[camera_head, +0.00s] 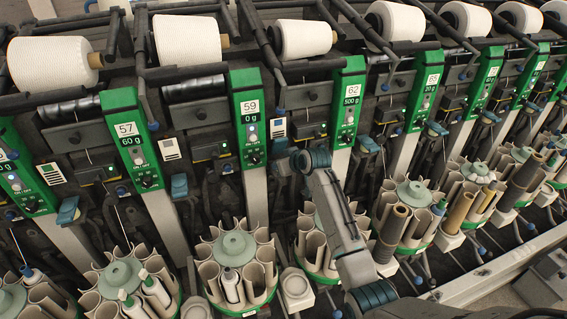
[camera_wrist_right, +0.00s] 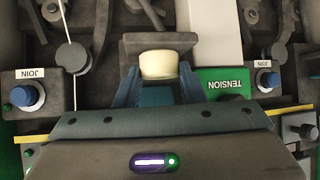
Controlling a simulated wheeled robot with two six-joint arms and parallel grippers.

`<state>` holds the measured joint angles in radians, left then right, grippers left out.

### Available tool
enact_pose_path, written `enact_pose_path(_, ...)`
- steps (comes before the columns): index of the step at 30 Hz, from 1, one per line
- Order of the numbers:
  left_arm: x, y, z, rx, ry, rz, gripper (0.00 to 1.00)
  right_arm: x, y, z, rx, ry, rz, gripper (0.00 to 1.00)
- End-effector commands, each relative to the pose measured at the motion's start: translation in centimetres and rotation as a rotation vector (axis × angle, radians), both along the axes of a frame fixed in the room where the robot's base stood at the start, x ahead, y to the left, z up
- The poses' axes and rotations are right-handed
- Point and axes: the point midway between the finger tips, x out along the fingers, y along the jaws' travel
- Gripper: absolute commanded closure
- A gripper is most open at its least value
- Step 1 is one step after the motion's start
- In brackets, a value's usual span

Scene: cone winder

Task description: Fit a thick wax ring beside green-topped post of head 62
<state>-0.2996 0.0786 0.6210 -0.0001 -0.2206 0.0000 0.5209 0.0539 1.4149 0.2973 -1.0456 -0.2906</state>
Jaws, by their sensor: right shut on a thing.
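The post of head 62 (camera_head: 347,110) has a green top marked "62" and "500 g" and stands at upper centre in the head view. My right arm reaches up in front of the machine, with its gripper (camera_head: 284,164) left of that post, between heads 59 and 62. In the right wrist view my right gripper's blue fingers (camera_wrist_right: 157,88) are shut on a thick cream wax ring (camera_wrist_right: 158,65). A dark grey bracket (camera_wrist_right: 158,43) is right behind the ring; whether they touch I cannot tell. The ring is hidden in the head view. My left gripper is not in view.
The post of head 59 (camera_head: 252,120) stands left of my right gripper. White yarn cones (camera_head: 303,39) line the top. Round holders of tubes (camera_head: 237,262) stand below. In the right wrist view, blue knobs (camera_wrist_right: 267,80) and a green "TENSION" panel (camera_wrist_right: 222,83) flank the fingers.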

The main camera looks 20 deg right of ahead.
Motion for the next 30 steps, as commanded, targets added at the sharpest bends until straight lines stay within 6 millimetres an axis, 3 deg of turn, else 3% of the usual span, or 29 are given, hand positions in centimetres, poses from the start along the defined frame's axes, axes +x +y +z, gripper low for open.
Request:
enact_pose_path(1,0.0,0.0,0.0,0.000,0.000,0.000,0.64,0.0,0.0,-0.1,0.000,0.001,0.000,0.60)
enact_pose_path(4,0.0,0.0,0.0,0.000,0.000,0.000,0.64,0.0,0.0,-0.1,0.000,0.001,0.000,0.42)
enact_pose_path(17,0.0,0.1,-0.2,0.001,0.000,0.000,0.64,-0.6,-0.2,0.6,0.000,-0.002,-0.001,0.42)
enact_pose_path(30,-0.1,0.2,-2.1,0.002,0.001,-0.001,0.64,-6.6,-1.9,5.2,-0.002,-0.003,0.000,0.42)
